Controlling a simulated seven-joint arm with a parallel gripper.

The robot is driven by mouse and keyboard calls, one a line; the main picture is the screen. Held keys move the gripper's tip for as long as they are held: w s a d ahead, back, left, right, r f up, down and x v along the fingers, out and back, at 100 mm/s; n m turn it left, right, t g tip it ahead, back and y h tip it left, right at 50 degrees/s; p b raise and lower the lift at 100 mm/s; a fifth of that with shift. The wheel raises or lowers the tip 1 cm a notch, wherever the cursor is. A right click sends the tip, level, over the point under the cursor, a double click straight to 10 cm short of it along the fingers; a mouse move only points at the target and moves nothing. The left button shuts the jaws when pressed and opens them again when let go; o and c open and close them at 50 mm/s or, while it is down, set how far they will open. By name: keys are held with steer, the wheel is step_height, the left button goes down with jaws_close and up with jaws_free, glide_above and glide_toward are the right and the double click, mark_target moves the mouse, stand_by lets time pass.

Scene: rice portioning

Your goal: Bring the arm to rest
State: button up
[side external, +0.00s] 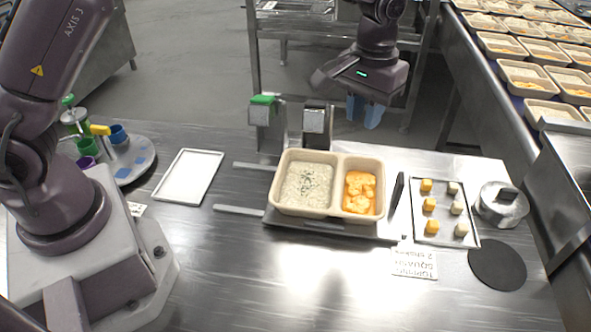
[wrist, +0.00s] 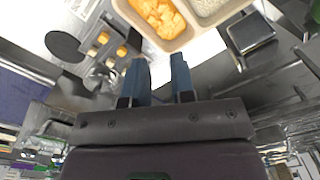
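My gripper (side external: 364,112) hangs in the air behind and above the two-compartment tray, with its two blue fingers pointing down. In the wrist view its fingers (wrist: 159,80) stand apart with nothing between them. The beige tray (side external: 331,214) sits on a dark stand on the steel table. Its left compartment holds white rice with green flecks, and its right one holds orange food. Part of the tray also shows at the top of the wrist view (wrist: 178,45). My gripper touches nothing that I can see.
A small tray (side external: 420,237) with yellow and pale pieces, a round metal lidded pot (side external: 501,205) and a black disc (side external: 497,265) are at right. A white tray (side external: 188,177) and a round caddy (side external: 137,160) are at left. A conveyor (side external: 480,70) with filled trays runs at far right.

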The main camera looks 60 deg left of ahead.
steer(key=s+a+r+m+t, duration=0.1)
steer(key=s+a+r+t, duration=0.1)
steer(key=s, duration=0.6)
steer(key=s+a+r+t, duration=0.2)
steer(key=s+a+r, duration=0.3)
steer(key=s+r, duration=0.2)
steer(key=s+a+r+m+t, duration=0.1)
steer(key=s+a+r, duration=0.3)
steer(key=s, duration=0.7)
steer(key=shift+s+r+m+t, duration=0.15)
steer(key=shift+s+m+t, duration=0.15)
steer(key=shift+t, duration=0.1)
